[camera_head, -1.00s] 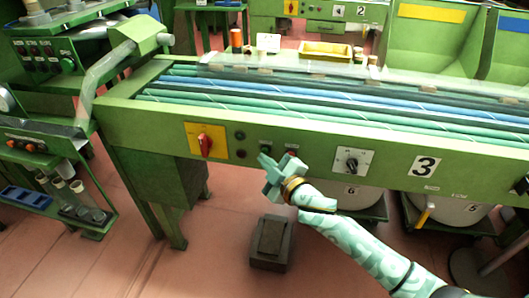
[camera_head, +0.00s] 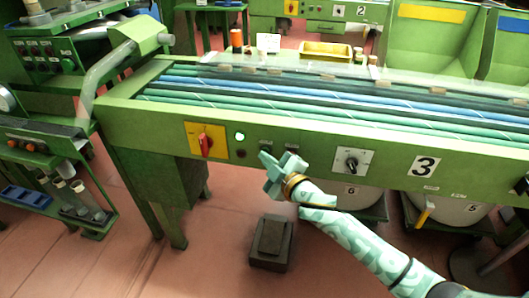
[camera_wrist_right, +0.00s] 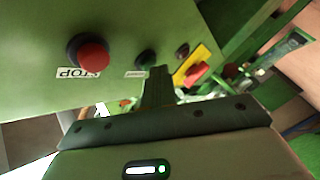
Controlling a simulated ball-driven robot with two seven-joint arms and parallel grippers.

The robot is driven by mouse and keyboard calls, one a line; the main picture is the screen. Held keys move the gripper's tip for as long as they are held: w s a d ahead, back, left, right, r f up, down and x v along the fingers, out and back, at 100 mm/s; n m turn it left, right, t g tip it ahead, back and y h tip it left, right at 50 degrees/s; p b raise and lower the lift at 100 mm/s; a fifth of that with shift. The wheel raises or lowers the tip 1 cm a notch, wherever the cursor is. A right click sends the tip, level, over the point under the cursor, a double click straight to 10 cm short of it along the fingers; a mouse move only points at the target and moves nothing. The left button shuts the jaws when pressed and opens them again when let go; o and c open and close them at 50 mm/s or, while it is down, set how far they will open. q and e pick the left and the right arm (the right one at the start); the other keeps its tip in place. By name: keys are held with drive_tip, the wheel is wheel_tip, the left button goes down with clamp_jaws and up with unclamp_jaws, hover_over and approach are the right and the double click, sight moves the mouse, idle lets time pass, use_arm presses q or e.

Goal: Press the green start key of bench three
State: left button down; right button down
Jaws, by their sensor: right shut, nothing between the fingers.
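Bench three's front panel (camera_head: 400,160) carries a "3" plate (camera_head: 424,166). In the right wrist view the dark green start key (camera_wrist_right: 146,58) sits on the panel, with a small white label below it. The red STOP button (camera_wrist_right: 92,52) is to its left. My right gripper (camera_head: 272,163) is shut and empty, just in front of the panel below the key row, and partly covers that area. In the wrist view its fingers (camera_wrist_right: 158,80) end close beside the key; contact cannot be told. A round lamp (camera_head: 240,135) on the panel glows green. My left gripper is not in view.
A red switch on a yellow plate (camera_head: 205,140) is left of the lamp. A black-and-white dial (camera_head: 351,161) is to the right. A dark pedal-like box (camera_head: 270,243) stands on the floor below. White drums (camera_head: 345,193) are under the bench.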

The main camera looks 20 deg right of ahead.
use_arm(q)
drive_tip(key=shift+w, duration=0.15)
use_arm(e)
drive_tip(key=shift+s, duration=0.1)
use_arm(q)
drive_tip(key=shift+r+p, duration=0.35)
drive_tip(key=shift+p, duration=0.05)
use_arm(e)
drive_tip(key=shift+s+a, duration=0.5)
drive_tip(key=shift+s, duration=0.15)
use_arm(q)
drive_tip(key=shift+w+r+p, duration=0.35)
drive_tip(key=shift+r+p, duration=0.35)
drive_tip(key=shift+p, duration=0.1)
use_arm(e)
drive_tip(key=s+a, duration=0.1)
drive_tip(key=s, duration=0.1)
drive_tip(key=s+a, duration=0.1)
drive_tip(key=s, duration=0.1)
drive_tip(key=shift+a, duration=0.4)
